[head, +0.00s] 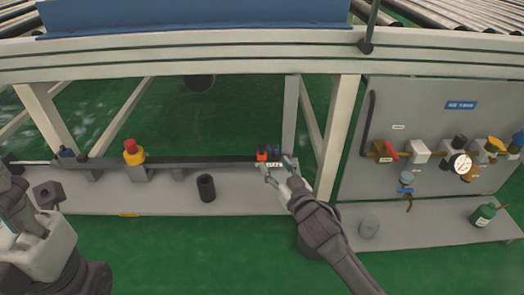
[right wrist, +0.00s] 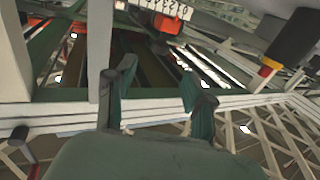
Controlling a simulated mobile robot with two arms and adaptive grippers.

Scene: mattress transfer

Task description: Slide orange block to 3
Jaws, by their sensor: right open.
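The small orange block (head: 262,153) sits at the right end of the dark rail (head: 215,160), just above a white number strip (head: 273,165). The strip (right wrist: 168,8) shows upside down at the top of the right wrist view, with the orange block (right wrist: 165,23) beside it. My right gripper (head: 279,167) is open, its fingertips close to the strip and block; I cannot tell if they touch. In the wrist view its two fingers (right wrist: 158,78) are apart with nothing between them. My left arm is at the left edge; its gripper's jaws are unclear.
A black cylinder (head: 206,188) stands on the shelf in front. To the right is a panel with valves and a gauge (head: 460,163), and a green bottle (head: 484,215).

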